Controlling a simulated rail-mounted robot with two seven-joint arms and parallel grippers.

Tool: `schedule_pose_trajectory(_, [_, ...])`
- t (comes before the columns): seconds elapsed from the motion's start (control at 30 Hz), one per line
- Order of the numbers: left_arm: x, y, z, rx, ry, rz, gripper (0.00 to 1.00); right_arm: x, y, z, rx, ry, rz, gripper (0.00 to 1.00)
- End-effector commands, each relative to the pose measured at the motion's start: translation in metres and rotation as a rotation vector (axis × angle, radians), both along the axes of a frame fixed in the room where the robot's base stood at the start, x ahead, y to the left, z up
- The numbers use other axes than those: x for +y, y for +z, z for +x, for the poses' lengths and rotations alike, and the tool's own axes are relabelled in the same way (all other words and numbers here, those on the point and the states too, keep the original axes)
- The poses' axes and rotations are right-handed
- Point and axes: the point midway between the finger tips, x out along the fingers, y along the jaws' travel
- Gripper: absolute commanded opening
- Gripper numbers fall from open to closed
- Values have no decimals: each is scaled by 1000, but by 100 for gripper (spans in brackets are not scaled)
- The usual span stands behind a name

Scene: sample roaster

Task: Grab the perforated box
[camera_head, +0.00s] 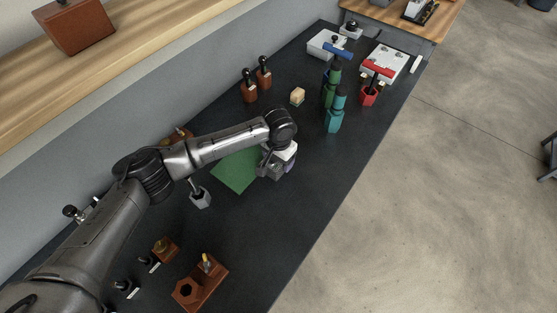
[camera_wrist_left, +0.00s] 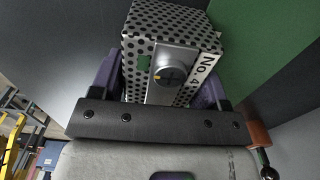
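The perforated box (camera_wrist_left: 185,28) is a pale metal box with black holes, a round dark knob on a plain front plate, a green patch and a "No. 4" label. In the left wrist view it sits between the two purple fingers of my left gripper (camera_wrist_left: 165,88). The fingers flank it closely, but I cannot tell whether both press on it. In the head view the left gripper (camera_head: 279,168) is low over the right side of the green mat (camera_head: 236,171), and the box is mostly hidden by the wrist. My right gripper is not in view.
A grey cup-like tool (camera_head: 200,198) stands left of the mat. A wooden hexagon-holed stand (camera_head: 187,291) is at the front. Green and teal tools (camera_head: 333,115), a small tan block (camera_head: 297,96) and brown-based tools (camera_head: 249,90) stand farther back. The table's right front is clear.

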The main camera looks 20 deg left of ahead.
Motion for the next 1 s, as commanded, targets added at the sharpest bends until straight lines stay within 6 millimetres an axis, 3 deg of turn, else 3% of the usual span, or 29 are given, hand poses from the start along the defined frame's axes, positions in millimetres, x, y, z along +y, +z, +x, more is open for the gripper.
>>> schedule_pose_trajectory(0.43, [0, 0, 0, 0, 0, 0, 26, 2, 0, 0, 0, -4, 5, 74])
schedule_pose_trajectory(0.77, [0, 9, 1, -3, 0, -2, 26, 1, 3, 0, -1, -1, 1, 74])
schedule_pose_trajectory(1.0, [-6, 49, -1, -2, -4, -4, 26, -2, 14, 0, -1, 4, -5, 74])
